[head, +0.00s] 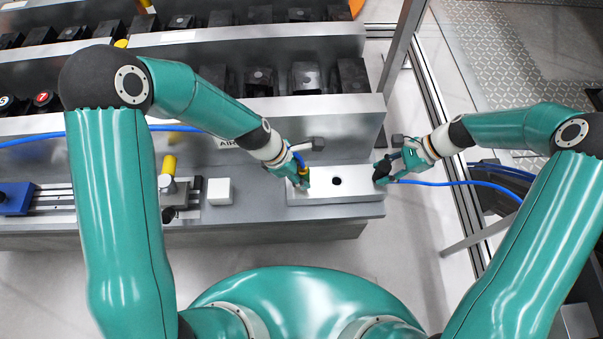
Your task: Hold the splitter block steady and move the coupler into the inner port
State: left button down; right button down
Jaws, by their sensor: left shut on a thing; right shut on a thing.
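The splitter block (352,195) is a long silver block at the front right of the bench, with one dark round port (336,181) open near its middle. My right gripper (386,172) is shut at the block's right end on a dark coupler (382,168). A blue hose (450,183) leads from it to the right. Whether the coupler touches the block, I cannot tell.
A white cube (219,191), a yellow-topped post (169,165) and a blue slide unit (16,198) stand left of the block. Stepped metal racks (300,107) with dark parts rise behind. A metal frame post (401,45) stands behind my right gripper.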

aim_at(305, 170)
pick_arm(q)
jog(key=shift+r, duration=2.15)
pick_arm(e)
jog(key=shift+s, duration=0.1)
pick_arm(q)
jog(key=w+d, duration=0.1)
jog(key=d, duration=0.8)
jog(key=shift+w, duration=0.2)
jog(key=shift+f, duration=0.2)
dwell(0.4)
jog(key=shift+f, duration=2)
jog(key=c, duration=0.7)
grip_release()
jog(key=shift+o, duration=0.2)
